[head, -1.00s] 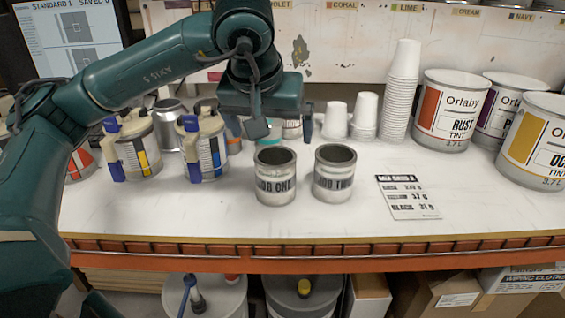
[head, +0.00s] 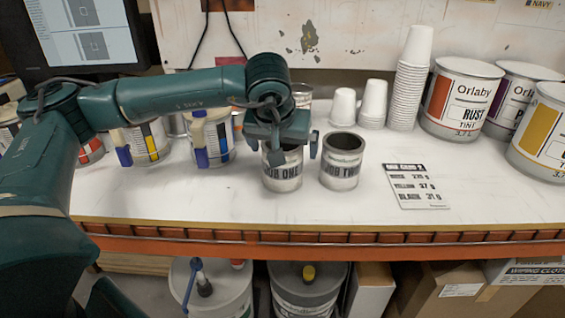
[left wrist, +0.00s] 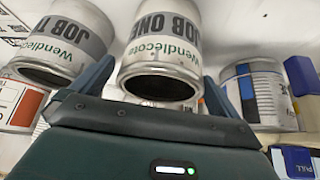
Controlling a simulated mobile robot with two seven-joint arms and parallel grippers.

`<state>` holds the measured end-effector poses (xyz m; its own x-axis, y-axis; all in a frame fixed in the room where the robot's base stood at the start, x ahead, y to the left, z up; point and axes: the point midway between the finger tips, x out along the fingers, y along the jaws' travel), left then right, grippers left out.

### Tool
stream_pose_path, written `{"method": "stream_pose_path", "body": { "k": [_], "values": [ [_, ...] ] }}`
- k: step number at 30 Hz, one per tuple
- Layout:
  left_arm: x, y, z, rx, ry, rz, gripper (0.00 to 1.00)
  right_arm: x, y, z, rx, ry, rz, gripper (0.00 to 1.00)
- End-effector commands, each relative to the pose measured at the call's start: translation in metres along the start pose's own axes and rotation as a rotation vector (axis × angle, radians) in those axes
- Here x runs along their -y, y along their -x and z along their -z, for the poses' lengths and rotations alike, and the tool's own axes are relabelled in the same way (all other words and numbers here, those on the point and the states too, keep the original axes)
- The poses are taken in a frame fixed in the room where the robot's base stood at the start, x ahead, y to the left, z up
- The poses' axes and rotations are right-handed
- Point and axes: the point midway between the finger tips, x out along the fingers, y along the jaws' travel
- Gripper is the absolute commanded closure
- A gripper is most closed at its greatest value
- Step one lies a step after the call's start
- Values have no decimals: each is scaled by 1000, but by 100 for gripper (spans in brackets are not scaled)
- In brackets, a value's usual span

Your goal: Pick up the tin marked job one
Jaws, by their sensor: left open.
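The tin marked JOB ONE (head: 283,180) stands upright on the white bench, bare metal with a grey label band. It also shows upside down in the left wrist view (left wrist: 160,45). My left gripper (head: 295,151) is open over its rim and hides part of its top. In the left wrist view, the fingers (left wrist: 155,88) are spread on either side of the tin's mouth; I cannot tell whether they touch it. The tin marked JOB TWO (head: 341,168) stands upright just to the right, close to one finger. My right gripper is not in view.
A mix card (head: 416,186) lies to the right. White paper cups (head: 408,85) stand behind. Large tint cans, including the Rust one (head: 458,105), are at the right. Colorant canisters (head: 212,138) stand at the left, behind my arm. The bench front edge (head: 330,235) is clear.

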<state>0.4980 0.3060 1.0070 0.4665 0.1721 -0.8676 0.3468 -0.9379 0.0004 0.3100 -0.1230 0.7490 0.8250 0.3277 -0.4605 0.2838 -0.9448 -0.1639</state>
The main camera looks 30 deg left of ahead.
Motion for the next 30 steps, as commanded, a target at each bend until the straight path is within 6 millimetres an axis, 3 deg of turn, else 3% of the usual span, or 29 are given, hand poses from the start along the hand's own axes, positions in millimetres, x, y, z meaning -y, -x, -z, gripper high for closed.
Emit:
{"method": "stream_pose_path", "body": {
  "k": [3, 10, 26, 30],
  "values": [
    [0, -9, 0, 0, -1, 0, 0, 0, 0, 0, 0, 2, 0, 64],
    [0, -10, 0, 0, -1, -1, 0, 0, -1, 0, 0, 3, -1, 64],
    [0, -10, 0, 0, -1, 0, 43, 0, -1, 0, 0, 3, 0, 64],
    [0, -9, 0, -1, 0, -1, 45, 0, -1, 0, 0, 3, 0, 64]
  ]
}}
